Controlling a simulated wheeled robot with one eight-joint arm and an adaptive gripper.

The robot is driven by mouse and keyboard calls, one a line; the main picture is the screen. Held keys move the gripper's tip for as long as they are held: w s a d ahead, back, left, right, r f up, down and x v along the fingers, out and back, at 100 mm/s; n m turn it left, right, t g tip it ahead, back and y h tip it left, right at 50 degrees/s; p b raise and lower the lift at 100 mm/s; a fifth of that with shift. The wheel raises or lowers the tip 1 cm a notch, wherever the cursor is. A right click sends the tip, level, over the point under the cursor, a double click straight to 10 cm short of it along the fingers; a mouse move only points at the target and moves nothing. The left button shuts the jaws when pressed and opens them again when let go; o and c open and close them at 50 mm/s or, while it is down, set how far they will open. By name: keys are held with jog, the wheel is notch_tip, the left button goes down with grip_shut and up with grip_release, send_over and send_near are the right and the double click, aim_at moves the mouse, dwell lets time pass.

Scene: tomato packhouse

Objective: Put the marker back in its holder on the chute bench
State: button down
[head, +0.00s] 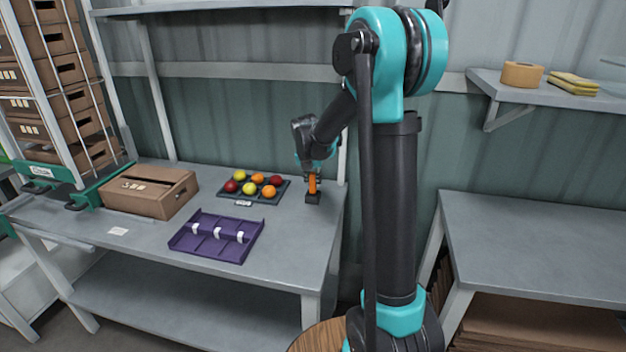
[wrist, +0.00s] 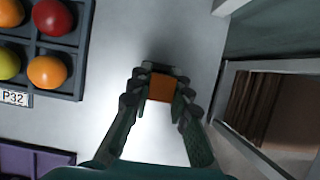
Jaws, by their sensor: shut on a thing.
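The orange marker (head: 313,186) stands upright at the right end of the chute bench in the head view. A small black holder (head: 313,198) shows at its lower end; I cannot tell whether the marker is seated in it or just above it. My gripper (head: 313,176) points down and is shut on the marker. In the wrist view the marker's orange end (wrist: 162,87) sits between the two fingertips of my gripper (wrist: 161,90). The holder is mostly hidden by the fingers and marker there.
A dark tray (head: 281,198) of several red, yellow and orange tomatoes lies left of my gripper. A purple divided tray (head: 197,244) and a cardboard box (head: 142,207) are farther left. The bench's right edge and an upright post are close. A second bench (head: 540,240) stands right.

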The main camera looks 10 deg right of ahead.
jog(key=shift+f, duration=0.7)
jog(key=c, duration=1.3)
grip_release()
jog(key=shift+c, duration=0.2)
jog(key=c, duration=0.3)
jog(key=shift+c, duration=0.2)
jog(key=shift+r, duration=0.1)
jog(key=shift+r, duration=3.4)
